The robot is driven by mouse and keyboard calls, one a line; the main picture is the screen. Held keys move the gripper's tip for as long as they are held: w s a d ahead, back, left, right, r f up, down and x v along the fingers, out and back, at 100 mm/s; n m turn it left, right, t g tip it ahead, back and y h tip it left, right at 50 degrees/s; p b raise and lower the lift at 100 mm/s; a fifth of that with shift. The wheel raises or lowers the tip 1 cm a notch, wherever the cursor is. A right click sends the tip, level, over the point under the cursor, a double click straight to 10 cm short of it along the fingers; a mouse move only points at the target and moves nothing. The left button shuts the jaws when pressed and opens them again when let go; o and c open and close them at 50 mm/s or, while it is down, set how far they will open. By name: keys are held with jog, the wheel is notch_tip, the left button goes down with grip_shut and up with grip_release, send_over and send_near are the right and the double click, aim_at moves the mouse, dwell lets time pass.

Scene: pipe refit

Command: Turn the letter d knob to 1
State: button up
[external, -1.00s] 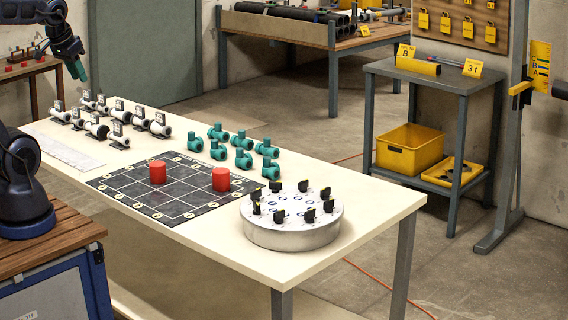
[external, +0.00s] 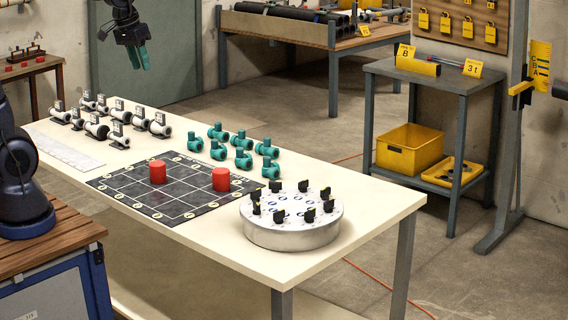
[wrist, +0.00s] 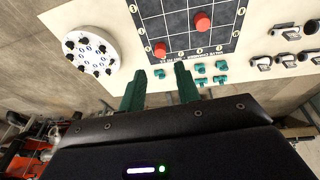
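The round white drum (external: 292,232) with several black knobs around its top stands at the near right end of the table. It also shows in the wrist view (wrist: 92,60) at the upper left. The letters and numbers by the knobs are too small to read, so I cannot tell which knob is d or where it points. My gripper (external: 139,66) hangs in the air beyond the far side of the table, well away from the drum. In the wrist view, its two green fingers (wrist: 160,70) are apart with nothing between them.
On the cream table (external: 350,215) lies a black grid board (external: 165,187) with two red cylinders (external: 221,179), left of the drum. Several teal pipe fittings (external: 243,158) and grey-white valves (external: 117,131) stand behind it. The air above the drum is clear.

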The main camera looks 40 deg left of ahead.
jog(key=w+d+f, duration=0.3)
jog(key=w+d, duration=0.3)
jog(key=d, duration=0.4)
jog(key=g+y, duration=0.1)
jog(key=g, duration=0.2)
send_near(279, 211)
notch_tip(279, 211, down, 9)
jog(key=shift+f, duration=0.1)
grip_shut()
